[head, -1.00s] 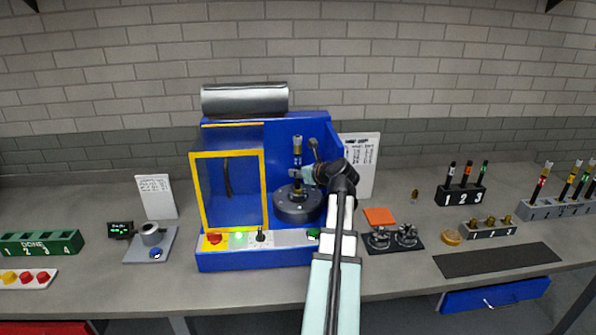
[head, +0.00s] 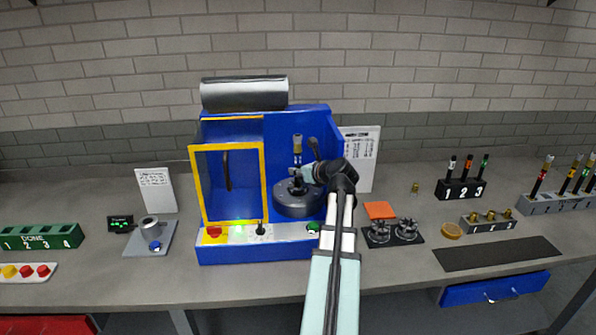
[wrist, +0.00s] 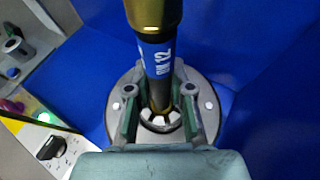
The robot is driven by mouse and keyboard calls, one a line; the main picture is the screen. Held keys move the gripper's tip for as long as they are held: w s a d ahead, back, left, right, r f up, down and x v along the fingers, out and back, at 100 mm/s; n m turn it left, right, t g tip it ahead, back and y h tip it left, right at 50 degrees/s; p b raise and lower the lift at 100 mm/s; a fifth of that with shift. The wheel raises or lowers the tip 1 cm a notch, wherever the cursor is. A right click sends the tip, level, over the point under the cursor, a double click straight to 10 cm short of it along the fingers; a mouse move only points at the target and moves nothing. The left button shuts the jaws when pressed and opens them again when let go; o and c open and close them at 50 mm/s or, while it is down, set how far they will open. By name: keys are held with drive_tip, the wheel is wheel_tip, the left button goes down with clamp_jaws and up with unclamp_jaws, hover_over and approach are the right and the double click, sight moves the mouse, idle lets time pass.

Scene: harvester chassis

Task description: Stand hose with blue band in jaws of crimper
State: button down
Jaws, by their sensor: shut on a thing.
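The hose with the blue band (head: 297,149) stands upright at the crimper (head: 289,201), a blue machine with a dark round jaw head. In the wrist view the hose's blue band (wrist: 158,58) carries white lettering, with a dark and brass-coloured part above it. The lower end of the hose goes into the ring of crimper jaws (wrist: 160,121). My gripper (head: 297,178) is shut on the hose, low down just above the jaw head. In the wrist view my gripper's fingers (wrist: 158,91) stand on both sides of the hose. How deep the lower end sits is hidden.
A yellow-framed guard (head: 228,187) stands left of the jaw head, above a button panel. A black rack (head: 461,190) with several banded hoses and a grey rack (head: 560,205) stand at right. Dies (head: 393,232) lie right of the crimper.

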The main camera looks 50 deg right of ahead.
drive_tip(key=c, duration=1)
unclamp_jaws()
drive_tip(key=shift+o, duration=0.2)
drive_tip(key=v, duration=0.7)
drive_tip(key=shift+s, duration=0.25)
drive_tip(key=shift+r, duration=0.15)
